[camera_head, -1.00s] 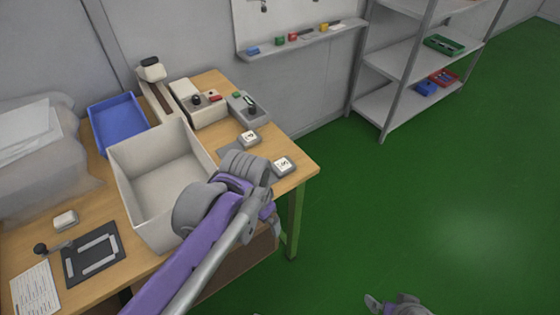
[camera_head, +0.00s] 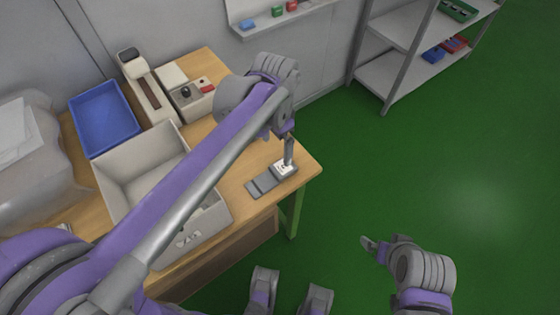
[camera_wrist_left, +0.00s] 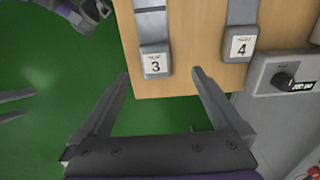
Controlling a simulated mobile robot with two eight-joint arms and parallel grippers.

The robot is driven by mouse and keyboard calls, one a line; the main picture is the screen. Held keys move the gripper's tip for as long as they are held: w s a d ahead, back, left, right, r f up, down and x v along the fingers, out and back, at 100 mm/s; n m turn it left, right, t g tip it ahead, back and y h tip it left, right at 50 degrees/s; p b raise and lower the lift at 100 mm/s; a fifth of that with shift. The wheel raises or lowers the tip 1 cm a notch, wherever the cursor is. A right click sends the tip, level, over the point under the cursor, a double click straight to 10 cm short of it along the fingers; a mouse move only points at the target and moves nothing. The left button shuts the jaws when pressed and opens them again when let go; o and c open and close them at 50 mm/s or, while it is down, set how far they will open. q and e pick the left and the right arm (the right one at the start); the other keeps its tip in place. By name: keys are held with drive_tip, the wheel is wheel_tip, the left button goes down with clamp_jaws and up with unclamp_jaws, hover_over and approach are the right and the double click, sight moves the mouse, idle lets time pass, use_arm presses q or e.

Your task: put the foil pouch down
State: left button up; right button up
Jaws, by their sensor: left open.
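My left gripper (camera_head: 288,150) points down at the right end of the wooden table, by a grey holder with a white label (camera_head: 284,168). In the left wrist view its two fingers (camera_wrist_left: 160,72) are wide apart with nothing between them. The label 3 holder (camera_wrist_left: 154,62) lies just beyond the fingertips, and the label 4 holder (camera_wrist_left: 241,45) is to its right. I cannot make out a foil pouch in either view; my left arm hides part of the table and box. My right gripper (camera_head: 370,243) is over the green floor, too small to read.
An open white box (camera_head: 133,162) stands on the table (camera_head: 240,185), partly behind my left arm. A blue tray (camera_head: 104,118) and grey devices (camera_head: 190,93) sit at the back. A shelf rack (camera_head: 395,65) stands at the right. The green floor (camera_head: 450,180) is clear.

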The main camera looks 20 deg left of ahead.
sight(280, 168)
use_arm(q)
drive_tip(key=f, duration=0.3)
drive_tip(key=shift+s+d+f, duration=0.1)
drive_tip(key=shift+s+f, duration=0.2)
drive_tip(key=shift+f, duration=0.05)
drive_tip(key=shift+w+d+f+b, duration=0.1)
drive_tip(key=shift+d+f+b, duration=0.1)
drive_tip(key=shift+f, duration=0.7)
drive_tip(key=shift+w+d+f+b, duration=0.1)
drive_tip(key=shift+f+b, duration=0.15)
drive_tip(key=shift+f, duration=0.7)
drive_tip(key=shift+d+f+b, duration=0.15)
drive_tip(key=shift+f+b, duration=0.05)
drive_tip(key=shift+f, duration=0.7)
drive_tip(key=shift+c, duration=0.2)
drive_tip(key=c, duration=1.3)
